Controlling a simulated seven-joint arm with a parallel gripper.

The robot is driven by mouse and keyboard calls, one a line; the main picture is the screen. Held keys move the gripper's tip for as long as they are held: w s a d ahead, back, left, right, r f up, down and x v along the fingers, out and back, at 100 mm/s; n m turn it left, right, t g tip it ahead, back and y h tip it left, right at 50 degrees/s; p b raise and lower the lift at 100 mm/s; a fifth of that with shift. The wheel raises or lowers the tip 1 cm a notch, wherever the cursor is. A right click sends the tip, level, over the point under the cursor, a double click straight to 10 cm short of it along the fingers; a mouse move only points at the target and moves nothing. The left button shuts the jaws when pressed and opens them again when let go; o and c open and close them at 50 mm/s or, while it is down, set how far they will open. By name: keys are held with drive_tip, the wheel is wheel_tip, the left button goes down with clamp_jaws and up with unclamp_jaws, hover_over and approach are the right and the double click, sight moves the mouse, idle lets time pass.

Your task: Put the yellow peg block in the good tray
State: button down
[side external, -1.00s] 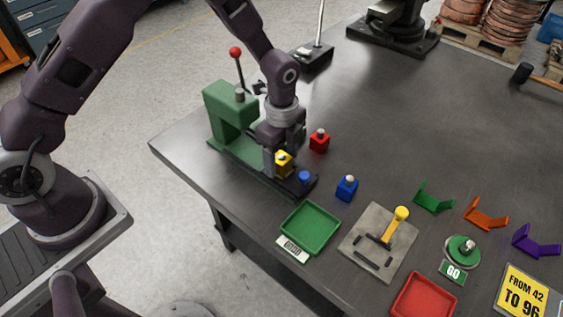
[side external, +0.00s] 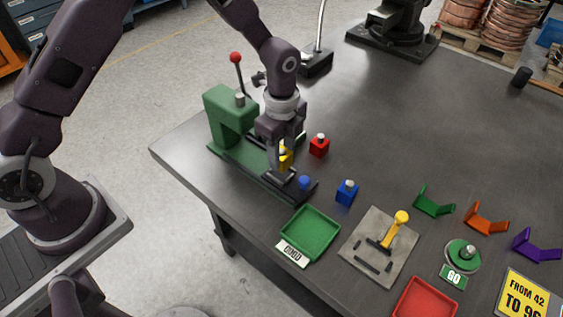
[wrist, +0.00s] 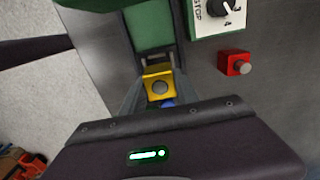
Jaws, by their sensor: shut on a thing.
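The yellow peg block (side external: 286,158) is between the fingers of my gripper (side external: 283,168), over the base of the green press. My gripper is shut on it. The wrist view shows the yellow block (wrist: 159,87) with its grey peg facing the camera. The green good tray (side external: 310,234) lies at the table's front edge, right of the press, with a white label on its near side. The tray looks empty.
The green press (side external: 228,118) with a red-knobbed lever stands left of my gripper. A red peg block (side external: 319,146) and a blue one (side external: 346,192) stand nearby. A grey plate with a yellow handle (side external: 399,222) and a red tray (side external: 425,301) lie farther right.

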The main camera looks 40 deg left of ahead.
sight(282, 151)
wheel_tip(282, 151, up, 10)
drive_tip(key=shift+f, duration=0.15)
idle(0.3)
drive_tip(key=shift+d, duration=0.1)
drive_tip(key=s+d+f+m, duration=0.3)
drive_tip(key=s+d+m, duration=0.1)
drive_tip(key=d+m, duration=0.4)
drive_tip(key=s+d+f+m, duration=0.35)
drive_tip(key=d+m, duration=0.25)
drive_tip(key=m, duration=0.4)
drive_tip(key=shift+d+f, duration=0.15)
drive_tip(key=shift+f, duration=3.25)
